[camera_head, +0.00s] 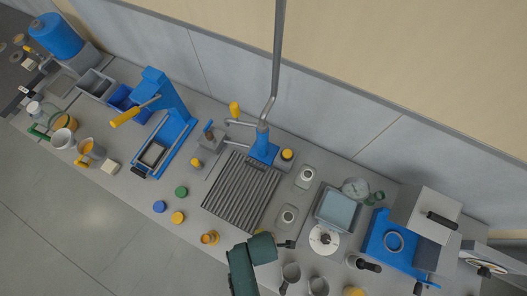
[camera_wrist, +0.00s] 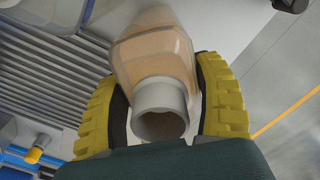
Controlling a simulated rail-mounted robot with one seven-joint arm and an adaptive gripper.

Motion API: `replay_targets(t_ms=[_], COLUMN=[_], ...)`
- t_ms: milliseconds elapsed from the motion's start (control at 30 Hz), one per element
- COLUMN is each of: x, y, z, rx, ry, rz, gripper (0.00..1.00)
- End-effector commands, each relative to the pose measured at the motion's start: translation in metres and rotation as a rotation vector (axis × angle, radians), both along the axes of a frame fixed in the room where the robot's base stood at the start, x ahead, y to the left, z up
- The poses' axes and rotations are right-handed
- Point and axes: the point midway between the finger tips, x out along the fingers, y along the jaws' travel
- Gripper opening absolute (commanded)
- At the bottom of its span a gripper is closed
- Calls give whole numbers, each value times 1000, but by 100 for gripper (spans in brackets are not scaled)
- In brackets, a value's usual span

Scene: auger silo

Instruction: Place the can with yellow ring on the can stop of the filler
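In the wrist view the two yellow fingers of my gripper (camera_wrist: 160,100) stand wide apart, either side of an amber see-through vessel (camera_wrist: 155,50) with a grey, open round neck. The neck faces the camera. I cannot tell whether the pads press on it. I see no yellow ring on this vessel. In the head view my fingers cannot be made out clearly. Grey cups (camera_head: 291,272) stand right of my arm, and a yellow-topped round thing (camera_head: 353,292) is cut off by the bottom edge. A blue-based stand (camera_head: 263,150) with a tall pipe may be the filler; its can stop is not clear.
A ribbed grey grate (camera_head: 240,192) lies mid-bench, beside the vessel in the wrist view. A blue lever press (camera_head: 165,120) stands to the left. Coloured caps (camera_head: 181,191) lie on the front bench. A blue machine (camera_head: 395,240) fills the right. Floor lies beyond the front edge.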

Motion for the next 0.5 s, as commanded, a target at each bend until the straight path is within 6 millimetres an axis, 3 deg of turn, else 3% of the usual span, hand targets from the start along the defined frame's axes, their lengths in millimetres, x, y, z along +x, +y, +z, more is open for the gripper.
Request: replay_targets(t_ms=[100, 367, 500], x=[3, 3, 3], y=[0, 0, 1], z=[2, 4, 14], rx=[0, 0, 1], ry=[-5, -6, -8], rz=[0, 0, 0], gripper=[29, 29, 29])
